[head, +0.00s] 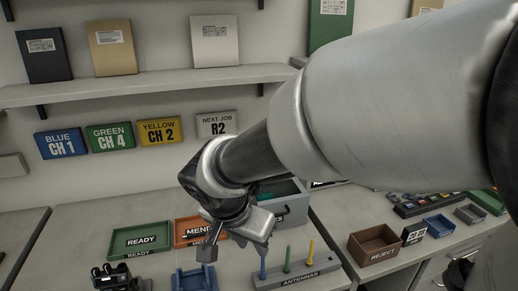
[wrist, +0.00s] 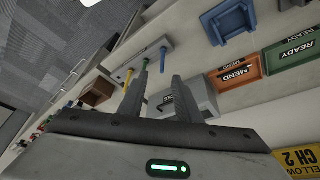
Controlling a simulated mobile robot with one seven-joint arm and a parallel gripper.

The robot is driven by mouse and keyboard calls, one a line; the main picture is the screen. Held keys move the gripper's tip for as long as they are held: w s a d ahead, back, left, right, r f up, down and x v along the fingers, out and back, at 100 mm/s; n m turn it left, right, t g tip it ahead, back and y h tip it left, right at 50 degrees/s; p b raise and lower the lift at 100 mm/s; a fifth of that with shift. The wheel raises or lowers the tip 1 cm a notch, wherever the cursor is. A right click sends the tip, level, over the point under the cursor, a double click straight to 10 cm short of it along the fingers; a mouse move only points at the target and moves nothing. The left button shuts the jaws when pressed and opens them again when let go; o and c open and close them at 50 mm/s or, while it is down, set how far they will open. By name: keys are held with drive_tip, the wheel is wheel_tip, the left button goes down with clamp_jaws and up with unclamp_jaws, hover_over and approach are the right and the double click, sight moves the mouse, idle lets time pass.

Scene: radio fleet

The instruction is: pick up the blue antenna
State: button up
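The blue antenna (head: 263,268) stands upright at the left end of the antenna holder (head: 300,280), beside a green antenna (head: 287,258) and a yellow antenna (head: 310,253). In the wrist view the blue antenna (wrist: 163,58) shows beyond and between the fingertips, apart from them. My gripper (head: 238,248) is open and empty, above the bench and just left of the holder. Its two spread fingers also show in the wrist view (wrist: 160,80). In the head view one finger overlaps the area just above the blue antenna's tip.
A blue stand (head: 195,280) lies below my gripper. Green READY (head: 140,241) and orange MEND (head: 187,241) trays stand to the left. A grey bin (head: 291,207) is behind the holder. A brown REJECT box (head: 374,244) is on the right bench. A dark object sits front left.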

drive_tip(key=b, duration=0.1)
approach(263, 274)
drive_tip(key=shift+w+d+f, duration=0.3)
drive_tip(key=shift+w+f, duration=0.35)
drive_tip(key=shift+f, duration=0.1)
drive_tip(key=shift+w+d+f, duration=0.3)
drive_tip(key=shift+w+f, duration=0.35)
drive_tip(key=shift+f, duration=0.05)
drive_tip(key=shift+w+d+f, duration=0.3)
drive_tip(key=shift+w+f, duration=0.35)
drive_tip(key=shift+f, duration=0.1)
clamp_jaws()
